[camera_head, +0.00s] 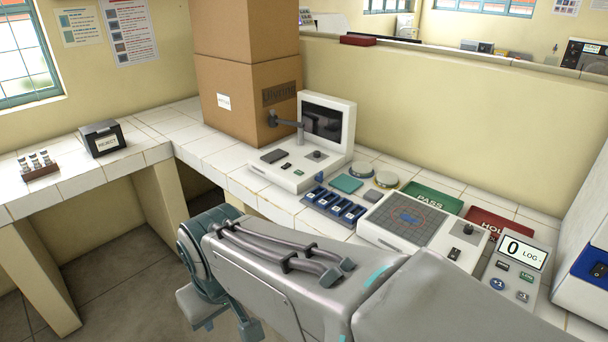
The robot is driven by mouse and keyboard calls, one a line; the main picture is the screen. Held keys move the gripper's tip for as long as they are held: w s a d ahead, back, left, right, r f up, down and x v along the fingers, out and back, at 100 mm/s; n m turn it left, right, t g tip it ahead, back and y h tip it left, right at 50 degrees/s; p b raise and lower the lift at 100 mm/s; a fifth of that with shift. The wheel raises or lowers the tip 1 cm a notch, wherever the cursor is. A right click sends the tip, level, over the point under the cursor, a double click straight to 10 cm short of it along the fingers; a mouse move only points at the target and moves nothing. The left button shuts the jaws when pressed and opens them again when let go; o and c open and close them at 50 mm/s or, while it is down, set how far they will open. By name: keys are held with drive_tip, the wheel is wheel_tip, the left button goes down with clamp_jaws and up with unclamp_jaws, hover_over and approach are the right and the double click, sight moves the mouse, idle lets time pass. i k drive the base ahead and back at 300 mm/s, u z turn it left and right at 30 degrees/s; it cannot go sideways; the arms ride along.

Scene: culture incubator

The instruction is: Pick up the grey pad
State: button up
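A small dark grey flat pad (273,156) lies on the left part of the white base of a device with a screen (323,122). A teal square pad (346,183) lies on the tiled bench to its right. My arm crosses the lower middle of the view, in front of the bench.
A blue slotted rack (334,206), two round dishes (361,170), a gridded plate device (408,219), a green PASS tray (432,197), a red tray (497,226) and a LOG counter (515,262) crowd the bench. Cardboard boxes (245,98) stand in the corner.

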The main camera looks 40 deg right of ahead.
sight(374, 196)
drive_tip(key=z, duration=0.4)
drive_tip(key=i, duration=1.15)
drive_tip(key=z, duration=1.4)
drive_tip(key=i, duration=0.55)
drive_tip(key=z, duration=0.45)
